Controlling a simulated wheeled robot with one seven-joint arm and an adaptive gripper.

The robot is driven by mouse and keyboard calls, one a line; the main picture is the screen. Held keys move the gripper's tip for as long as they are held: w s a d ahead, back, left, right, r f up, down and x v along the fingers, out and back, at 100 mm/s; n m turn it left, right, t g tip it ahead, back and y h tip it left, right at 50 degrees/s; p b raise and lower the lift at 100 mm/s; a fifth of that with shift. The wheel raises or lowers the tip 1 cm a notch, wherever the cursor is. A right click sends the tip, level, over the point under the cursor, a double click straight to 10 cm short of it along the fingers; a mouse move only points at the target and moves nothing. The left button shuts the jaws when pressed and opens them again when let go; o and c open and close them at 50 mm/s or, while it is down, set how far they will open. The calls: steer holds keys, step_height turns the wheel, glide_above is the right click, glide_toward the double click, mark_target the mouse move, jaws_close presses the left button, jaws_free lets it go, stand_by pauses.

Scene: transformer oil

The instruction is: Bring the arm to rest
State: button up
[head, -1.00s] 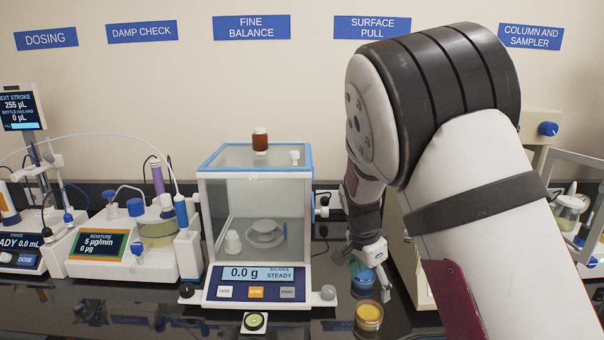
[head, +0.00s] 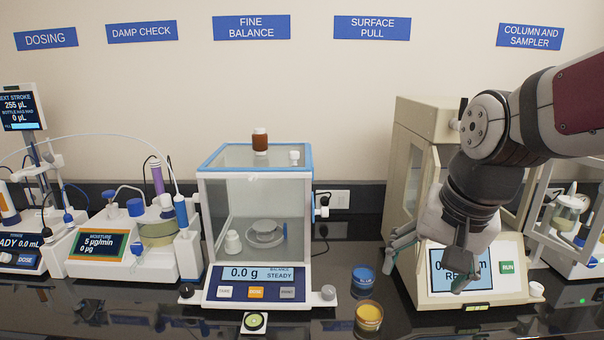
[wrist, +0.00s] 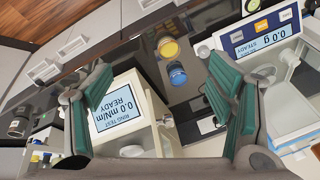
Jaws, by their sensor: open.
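My gripper (head: 430,255) hangs in front of the beige ring test instrument (head: 420,125) at the right in the head view. It covers part of that instrument's screen. In the wrist view my gripper (wrist: 160,75) has its two green-padded fingers spread wide, with nothing between them. My arm reaches in from the right edge of the head view. The blue-topped jar (head: 363,277) and the yellow-topped jar (head: 369,316) stand on the dark bench to the left of my gripper, apart from it.
The fine balance (head: 255,285) stands left of the jars, with a brown bottle (head: 260,141) on top. The moisture unit (head: 135,255) is farther left. An open-framed unit (head: 568,215) stands at the far right, close to my arm.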

steer(key=s+r+n+t, duration=0.2)
steer(key=s+n, duration=0.3)
steer(key=s, duration=0.7)
steer(key=shift+s+d+h, duration=0.25)
steer(key=shift+d+h, duration=0.05)
steer(key=shift+o, duration=0.5)
